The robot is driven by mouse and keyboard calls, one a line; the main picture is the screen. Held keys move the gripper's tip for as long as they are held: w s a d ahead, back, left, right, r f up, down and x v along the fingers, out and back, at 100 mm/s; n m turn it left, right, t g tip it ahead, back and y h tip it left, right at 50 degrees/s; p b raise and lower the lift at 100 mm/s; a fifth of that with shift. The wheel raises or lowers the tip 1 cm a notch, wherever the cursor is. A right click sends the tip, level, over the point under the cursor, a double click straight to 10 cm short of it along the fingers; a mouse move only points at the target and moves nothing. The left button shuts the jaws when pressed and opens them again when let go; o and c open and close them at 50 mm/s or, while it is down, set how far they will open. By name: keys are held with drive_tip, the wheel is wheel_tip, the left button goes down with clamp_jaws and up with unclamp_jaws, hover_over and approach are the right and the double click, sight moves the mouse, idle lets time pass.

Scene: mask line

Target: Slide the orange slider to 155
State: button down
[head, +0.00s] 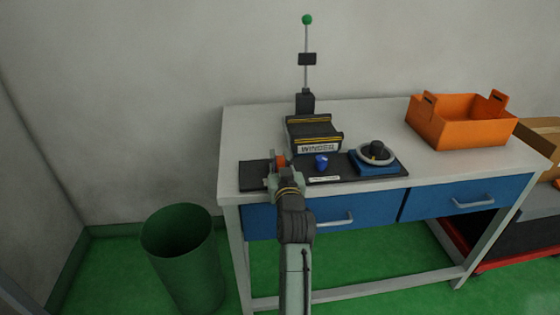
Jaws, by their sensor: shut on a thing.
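The orange slider (281,159) shows as a small orange patch on the black control panel (253,176), toward its left part. My gripper (279,170) is at the slider and shut on it; the gripper and wrist hide most of the slider and its track. The scale and the mark for 155 cannot be read in the head view. A blue knob (321,162) stands on the panel just right of my gripper. A black dial on a blue base (375,158) sits at the panel's right end.
Behind the panel stands a black device labelled WINDER (315,135), with a green-topped pole (307,55) behind it. An orange crate (460,122) stands at the table's (370,112) right. A green bin (183,255) stands on the floor at left. Blue drawers (345,218) are under the tabletop.

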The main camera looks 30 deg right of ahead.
drive_tip(key=shift+s+d+f+b, duration=0.15)
drive_tip(key=shift+s+d+b, duration=0.05)
drive_tip(key=shift+d+b, duration=0.45)
drive_tip(key=shift+s+d, duration=0.1)
drive_tip(key=shift+d, duration=0.3)
drive_tip(key=c, duration=1.4)
unclamp_jaws()
drive_tip(key=shift+a, duration=0.1)
drive_tip(key=shift+c, duration=0.2)
drive_tip(key=v, duration=1.2)
